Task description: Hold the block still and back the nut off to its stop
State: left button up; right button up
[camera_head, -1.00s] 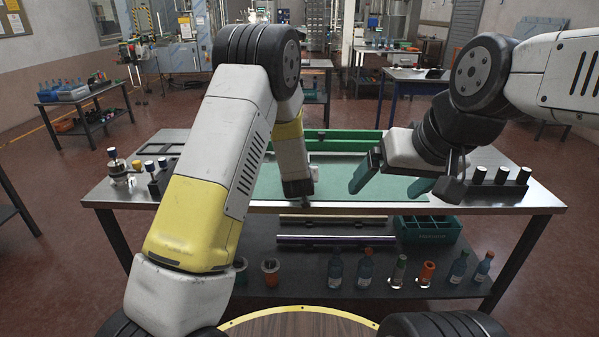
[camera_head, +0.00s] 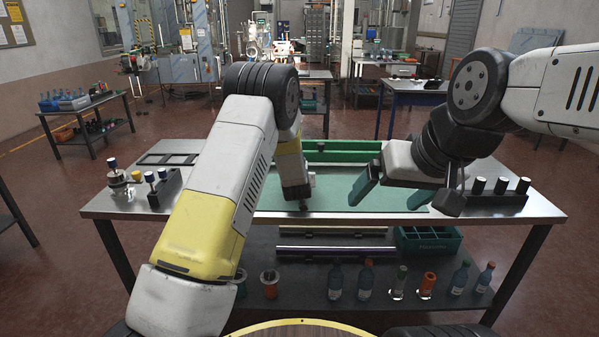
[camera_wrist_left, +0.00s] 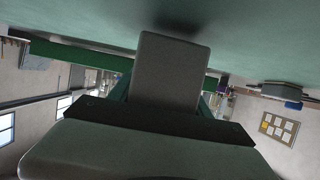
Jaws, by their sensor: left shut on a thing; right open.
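My left gripper (camera_head: 303,204) points down at the green mat (camera_head: 335,197). It is shut, with its fingers mostly hidden behind my arm, and what it holds, taken as the block, is hard to make out. In the left wrist view a grey rounded shape (camera_wrist_left: 168,70) stands in the middle with green edges beside it; I cannot tell whether it is the block or part of the gripper. The nut cannot be picked out. My right gripper (camera_head: 388,198) is open and empty, its teal fingers apart over the right part of the mat.
A dark rack with several capped posts (camera_head: 502,190) stands right of the mat. Capped posts (camera_head: 115,178) and a dark frame (camera_head: 168,159) are at the left. A green rail (camera_head: 340,151) runs behind the mat. Bottles and a green crate (camera_head: 428,240) sit on the shelf below.

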pick_arm(q)
jog(key=shift+f, duration=0.25)
jog(key=shift+f, duration=0.3)
dwell(0.6)
jog(key=o, duration=1.7)
jog(key=shift+f, duration=0.1)
jog(key=c, duration=1.7)
